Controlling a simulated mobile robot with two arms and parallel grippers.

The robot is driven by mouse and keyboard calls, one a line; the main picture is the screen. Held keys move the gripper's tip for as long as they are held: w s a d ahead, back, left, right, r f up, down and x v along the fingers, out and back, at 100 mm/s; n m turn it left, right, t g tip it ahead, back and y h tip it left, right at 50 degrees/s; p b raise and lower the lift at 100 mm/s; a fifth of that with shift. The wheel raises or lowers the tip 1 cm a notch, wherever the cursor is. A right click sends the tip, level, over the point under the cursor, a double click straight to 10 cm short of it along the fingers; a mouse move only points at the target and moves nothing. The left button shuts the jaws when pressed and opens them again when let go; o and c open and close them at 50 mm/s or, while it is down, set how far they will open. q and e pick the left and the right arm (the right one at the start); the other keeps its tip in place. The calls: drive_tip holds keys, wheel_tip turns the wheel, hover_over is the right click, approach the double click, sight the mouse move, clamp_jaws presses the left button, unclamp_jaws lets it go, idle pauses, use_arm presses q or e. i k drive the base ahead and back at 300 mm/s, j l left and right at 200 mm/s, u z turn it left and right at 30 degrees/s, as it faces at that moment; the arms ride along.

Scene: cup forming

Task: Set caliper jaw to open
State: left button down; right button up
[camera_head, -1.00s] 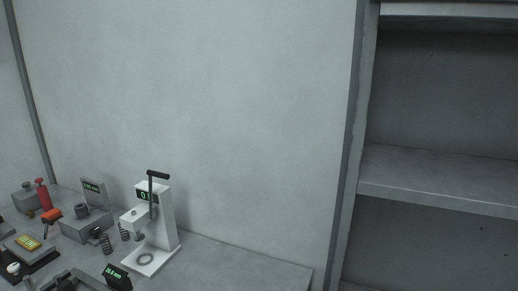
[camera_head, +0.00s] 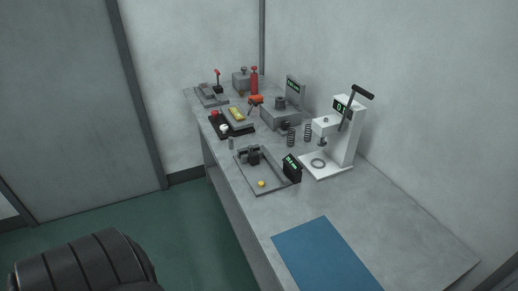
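What looks like the caliper is a dark grey fixture (camera_head: 251,181) on a flat plate near the front edge of the workbench, in the head view. The jaw opening is too small to make out. Neither of my grippers is in view, and nothing touches the fixture.
The grey workbench (camera_head: 400,222) carries a white lever press (camera_head: 345,135), springs (camera_head: 291,136), a grey block gauge (camera_head: 281,117) and a black tray (camera_head: 235,131). A blue mat (camera_head: 325,258) lies at the near end.

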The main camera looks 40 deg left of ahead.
sight(254, 158)
drive_tip(key=j+u, duration=0.15)
drive_tip(key=u, duration=0.25)
drive_tip(key=j+u, duration=0.15)
drive_tip(key=u, duration=0.3)
drive_tip(key=i+j+u, duration=0.1)
drive_tip(key=u, duration=0.3)
drive_tip(key=j, duration=0.35)
